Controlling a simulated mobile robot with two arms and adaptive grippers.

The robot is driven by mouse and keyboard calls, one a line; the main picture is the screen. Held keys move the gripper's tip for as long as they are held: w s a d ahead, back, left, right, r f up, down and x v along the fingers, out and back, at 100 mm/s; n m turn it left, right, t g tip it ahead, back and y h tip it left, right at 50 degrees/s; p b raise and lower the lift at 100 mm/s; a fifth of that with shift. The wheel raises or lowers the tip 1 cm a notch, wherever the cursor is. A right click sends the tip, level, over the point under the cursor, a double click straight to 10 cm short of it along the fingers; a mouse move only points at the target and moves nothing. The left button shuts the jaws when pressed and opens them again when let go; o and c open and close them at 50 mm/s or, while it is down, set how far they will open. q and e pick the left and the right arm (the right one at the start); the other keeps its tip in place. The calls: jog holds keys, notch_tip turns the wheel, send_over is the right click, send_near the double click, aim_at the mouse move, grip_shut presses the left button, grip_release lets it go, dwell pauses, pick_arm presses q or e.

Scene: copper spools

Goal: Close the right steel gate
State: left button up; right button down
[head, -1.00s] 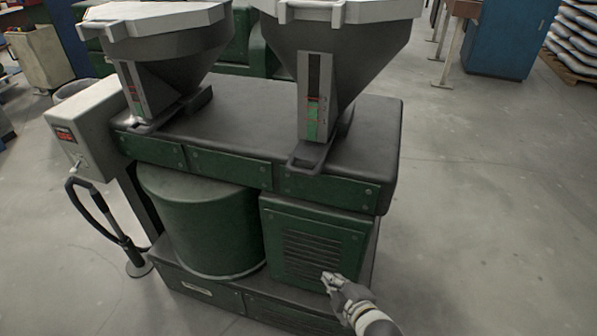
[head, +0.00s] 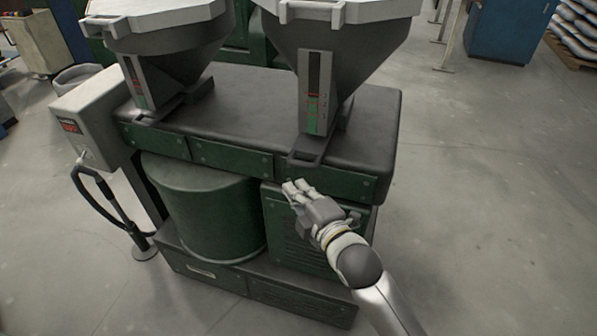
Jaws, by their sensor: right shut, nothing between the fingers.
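The right steel gate (head: 305,159) is a flat dark plate with a slotted handle end. It sticks out at the front under the right hopper (head: 345,65), over the edge of the machine top. A similar left gate (head: 150,118) shows under the left hopper (head: 165,45). My right gripper (head: 290,187) is shut and empty. Its fingertips are just below and slightly left of the right gate's handle in the picture, with a small gap showing. The hand hides part of the green vented panel behind it. My left gripper is not in view.
The green machine (head: 250,110) carries both hoppers. A grey control box (head: 88,120) stands at its left, with a black looped hose (head: 88,205) below. A blue cabinet (head: 510,30) is far back right. The concrete floor at right is clear.

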jog(key=w, duration=0.2)
jog(key=w+f+p, duration=0.1)
jog(key=w, duration=0.2)
jog(key=shift+w+d, duration=0.15)
jog(key=shift+w, duration=0.2)
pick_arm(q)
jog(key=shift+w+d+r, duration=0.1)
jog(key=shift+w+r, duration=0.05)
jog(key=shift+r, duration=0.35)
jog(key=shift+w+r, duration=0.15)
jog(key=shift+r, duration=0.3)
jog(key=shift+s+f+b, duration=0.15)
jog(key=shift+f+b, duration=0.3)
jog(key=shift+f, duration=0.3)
pick_arm(e)
jog(key=w, duration=0.1)
jog(key=w+d, duration=0.1)
jog(key=w, duration=0.3)
jog(key=shift+w+d, duration=0.15)
jog(key=shift+d, duration=0.2)
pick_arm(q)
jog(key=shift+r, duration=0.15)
pick_arm(e)
jog(key=shift+r, duration=0.1)
